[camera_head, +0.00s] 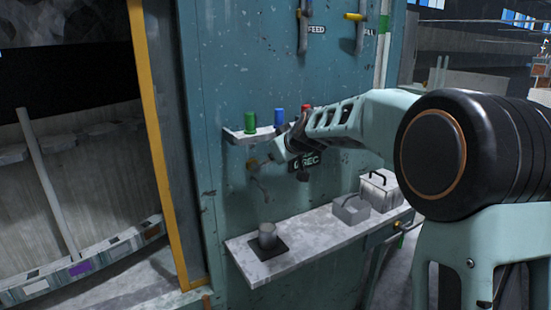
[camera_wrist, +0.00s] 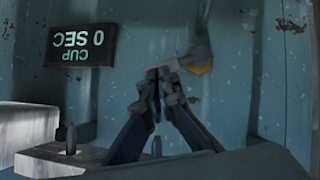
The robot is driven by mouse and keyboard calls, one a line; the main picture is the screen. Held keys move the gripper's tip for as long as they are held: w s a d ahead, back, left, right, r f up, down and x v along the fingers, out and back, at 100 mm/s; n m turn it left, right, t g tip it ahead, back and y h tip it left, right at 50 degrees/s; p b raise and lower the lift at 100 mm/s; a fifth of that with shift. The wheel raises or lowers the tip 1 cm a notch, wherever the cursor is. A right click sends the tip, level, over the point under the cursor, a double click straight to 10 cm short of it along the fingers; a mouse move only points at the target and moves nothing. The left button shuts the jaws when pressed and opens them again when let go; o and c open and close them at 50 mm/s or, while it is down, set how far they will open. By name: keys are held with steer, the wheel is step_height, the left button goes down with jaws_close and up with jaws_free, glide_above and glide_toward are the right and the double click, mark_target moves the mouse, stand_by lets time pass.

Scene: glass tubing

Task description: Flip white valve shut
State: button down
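A small pale grey-white valve (camera_wrist: 200,45) with a yellow joint shows at the top of the wrist view. In the head view a valve (camera_head: 256,164) with a yellow part and a hanging grey spout is on the teal wall, below the small shelf. My gripper (camera_wrist: 160,74) has its fingertips together, right beside the valve's yellow joint. A short grey piece runs from the joint to the fingertips; I cannot tell whether it is held between them. In the head view my gripper (camera_head: 272,160) is partly hidden by my wrist.
A cup (camera_head: 267,235) stands on a dark pad on the lower shelf (camera_head: 310,238). Two grey boxes (camera_head: 350,207) (camera_head: 380,188) sit farther right. Green (camera_head: 250,122), blue (camera_head: 279,117) and red (camera_head: 306,108) pieces stand on the small upper shelf. A "CUP 0 SEC" display (camera_wrist: 81,45) is close by.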

steer(key=shift+w+d+f+m+g+y+b, duration=0.15)
steer(key=shift+f+m+g+y+b, duration=0.35)
steer(key=shift+b, duration=0.65)
steer(key=shift+w+d+b, duration=0.15)
steer(key=shift+b, duration=1.2)
steer(key=v, duration=1.2)
steer(key=shift+f, duration=0.1)
